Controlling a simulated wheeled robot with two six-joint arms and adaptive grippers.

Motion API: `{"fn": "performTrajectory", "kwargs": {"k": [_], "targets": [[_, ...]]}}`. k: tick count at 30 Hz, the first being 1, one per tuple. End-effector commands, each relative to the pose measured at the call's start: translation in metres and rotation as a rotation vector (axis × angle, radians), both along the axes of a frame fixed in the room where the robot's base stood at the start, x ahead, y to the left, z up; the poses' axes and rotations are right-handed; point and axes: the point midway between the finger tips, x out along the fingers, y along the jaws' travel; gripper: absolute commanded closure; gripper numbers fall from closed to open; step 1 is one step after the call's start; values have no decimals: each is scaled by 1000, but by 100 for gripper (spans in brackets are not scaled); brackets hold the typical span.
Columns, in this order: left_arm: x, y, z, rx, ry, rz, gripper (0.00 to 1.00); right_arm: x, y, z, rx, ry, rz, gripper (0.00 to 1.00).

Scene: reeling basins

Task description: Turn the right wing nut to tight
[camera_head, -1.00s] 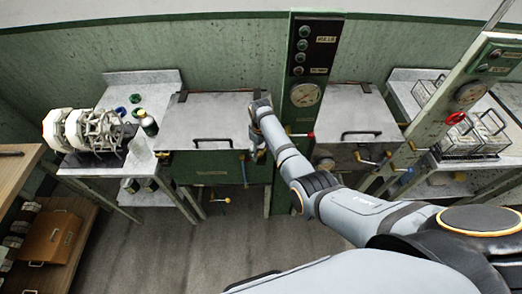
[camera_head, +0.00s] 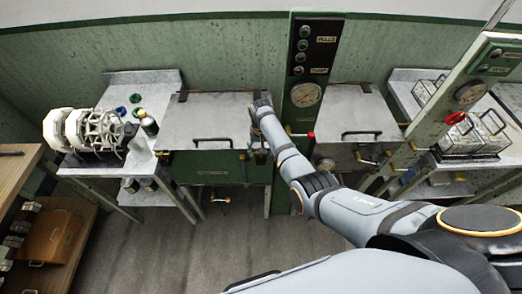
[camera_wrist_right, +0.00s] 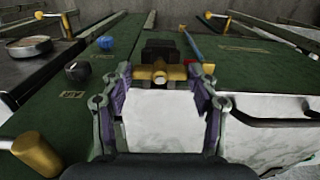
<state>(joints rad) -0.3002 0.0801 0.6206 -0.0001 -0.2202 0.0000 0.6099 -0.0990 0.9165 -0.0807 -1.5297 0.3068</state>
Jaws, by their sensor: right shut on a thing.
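The brass wing nut (camera_wrist_right: 160,72) sits in front of a black block at the edge of the basin lid, in the right wrist view. My right gripper (camera_wrist_right: 160,74) is shut on it, with one fingertip at each end of its bar. In the head view my right gripper (camera_head: 258,148) is at the front right corner of the closed left basin (camera_head: 210,120), and its fingers hide the wing nut there. My left gripper is not in view.
A green column with a gauge (camera_head: 306,95) stands close to the right of my gripper. A black lid handle (camera_head: 211,143) lies to its left. A second basin (camera_head: 352,112) is beyond the column. A table with white reels (camera_head: 100,128) is at the left.

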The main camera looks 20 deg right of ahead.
Motion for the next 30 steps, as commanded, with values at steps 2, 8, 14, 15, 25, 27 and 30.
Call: {"fn": "performTrajectory", "kwargs": {"k": [2,8,14,15,25,27,30], "targets": [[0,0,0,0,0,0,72,1,0,1,0,-4,-20,71],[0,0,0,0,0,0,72,2,0,1,0,-5,-47,71],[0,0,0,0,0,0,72,2,0,2,0,-5,-51,71],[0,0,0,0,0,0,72,2,0,2,0,-5,-51,71],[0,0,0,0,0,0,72,1,0,1,-1,-4,-50,17],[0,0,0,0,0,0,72,1,0,1,-1,-3,-50,17],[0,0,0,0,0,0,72,1,0,1,-1,-2,-49,17]]}}
